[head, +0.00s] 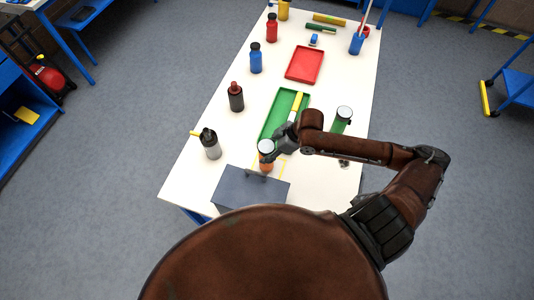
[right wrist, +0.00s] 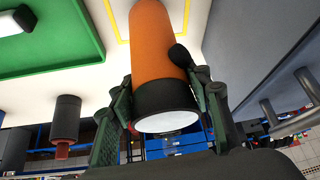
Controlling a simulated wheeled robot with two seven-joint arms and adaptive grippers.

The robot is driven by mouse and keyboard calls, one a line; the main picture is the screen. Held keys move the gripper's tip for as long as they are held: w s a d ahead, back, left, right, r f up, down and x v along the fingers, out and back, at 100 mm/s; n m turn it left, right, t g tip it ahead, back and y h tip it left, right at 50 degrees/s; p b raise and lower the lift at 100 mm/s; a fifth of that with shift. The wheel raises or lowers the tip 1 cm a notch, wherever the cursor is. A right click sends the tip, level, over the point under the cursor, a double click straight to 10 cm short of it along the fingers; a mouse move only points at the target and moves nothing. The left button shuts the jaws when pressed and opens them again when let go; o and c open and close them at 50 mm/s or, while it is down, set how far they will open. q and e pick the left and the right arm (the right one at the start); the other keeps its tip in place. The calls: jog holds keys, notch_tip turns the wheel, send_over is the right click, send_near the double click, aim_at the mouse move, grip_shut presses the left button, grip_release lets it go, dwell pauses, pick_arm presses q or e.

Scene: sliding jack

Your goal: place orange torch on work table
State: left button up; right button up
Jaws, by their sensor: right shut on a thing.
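The orange torch (head: 266,154) stands upright at the near part of the white work table (head: 205,140), just behind a grey box. My right gripper (head: 277,156) is around it from the right side. In the right wrist view the orange torch (right wrist: 158,55) has a black head with a white lens, and the fingers of my right gripper (right wrist: 165,110) are shut on that black head. A yellow outline on the table shows by the torch's far end. I cannot tell whether the torch touches the table. My left gripper is not in view.
A grey box (head: 250,190) stands close in front of the torch. A green tray (head: 272,122) lies just behind it, and a green torch (head: 342,118) stands to the right. A grey bottle (head: 211,146) and a dark bottle (head: 236,97) stand left. A red tray (head: 304,66) lies farther back.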

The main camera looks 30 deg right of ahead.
jog(key=shift+s+f, duration=0.1)
jog(key=shift+f, duration=0.7)
jog(key=o, duration=1.3)
jog(key=shift+f, duration=0.1)
jog(key=shift+o, duration=0.2)
jog(key=p+v, duration=0.1)
jog(key=v, duration=1.1)
jog(key=shift+p, duration=0.35)
